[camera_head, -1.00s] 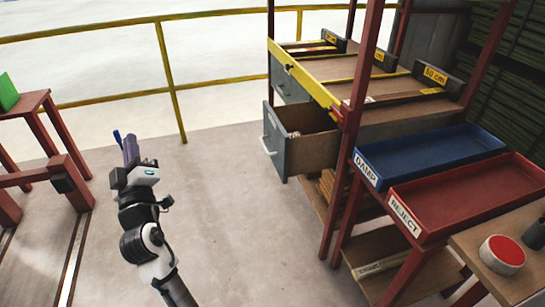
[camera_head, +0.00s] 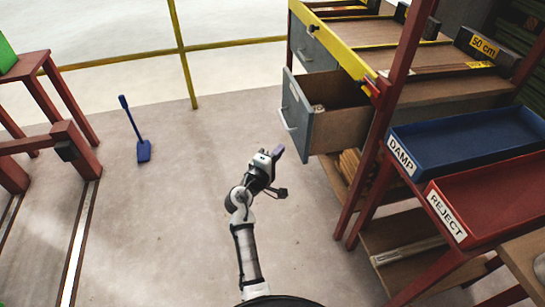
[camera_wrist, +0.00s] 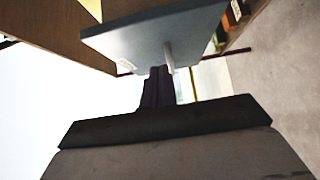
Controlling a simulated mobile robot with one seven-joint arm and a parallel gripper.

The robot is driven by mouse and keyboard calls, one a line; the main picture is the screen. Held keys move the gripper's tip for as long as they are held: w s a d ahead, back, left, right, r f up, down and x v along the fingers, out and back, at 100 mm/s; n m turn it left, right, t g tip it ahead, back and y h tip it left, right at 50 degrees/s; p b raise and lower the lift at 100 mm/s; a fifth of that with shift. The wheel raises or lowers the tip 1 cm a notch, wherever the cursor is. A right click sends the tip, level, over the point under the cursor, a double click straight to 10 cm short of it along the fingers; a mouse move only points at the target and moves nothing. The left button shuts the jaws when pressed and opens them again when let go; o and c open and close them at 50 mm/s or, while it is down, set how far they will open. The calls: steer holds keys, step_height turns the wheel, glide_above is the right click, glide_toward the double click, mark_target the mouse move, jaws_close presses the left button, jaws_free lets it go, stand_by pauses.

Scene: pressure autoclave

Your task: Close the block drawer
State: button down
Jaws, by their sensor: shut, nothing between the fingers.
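The block drawer (camera_head: 298,115) is a grey-fronted wooden drawer pulled out of the lower part of the rack. It has a pale handle on its front, and something small lies inside. My gripper (camera_head: 278,153) is shut and empty, in front of and slightly below the drawer front, seemingly apart from it. In the wrist view the purple fingers (camera_wrist: 157,88) point towards the grey drawer front (camera_wrist: 160,42) and overlap its edge near the handle (camera_wrist: 168,58). Whether they touch it cannot be told.
Another grey drawer (camera_head: 312,48) above is shut. A blue DAMP tray (camera_head: 470,145) and a red REJECT tray (camera_head: 490,195) sit on the rack at right. A red rack post (camera_head: 385,130) stands beside the drawer. A blue shovel-like tool (camera_head: 143,150) is on the floor at left. The middle floor is clear.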

mark_target(363, 127)
steer(key=shift+w+d+p, duration=0.4)
steer(key=shift+w+d, duration=0.75)
steer(key=shift+d, duration=0.2)
steer(key=shift+w+d+p, duration=0.4)
steer(key=shift+w+d, duration=0.7)
steer(key=shift+d, duration=0.25)
steer(key=w+d, duration=0.2)
steer(key=d, duration=0.5)
steer(key=w+d+p, duration=0.1)
steer(key=w+d, duration=0.1)
steer(key=d, duration=0.5)
steer(key=w+d, duration=0.3)
steer(key=d, duration=0.4)
steer(key=shift+d, duration=0.3)
steer(key=shift+d+r, duration=0.1)
steer(key=shift+r, duration=0.05)
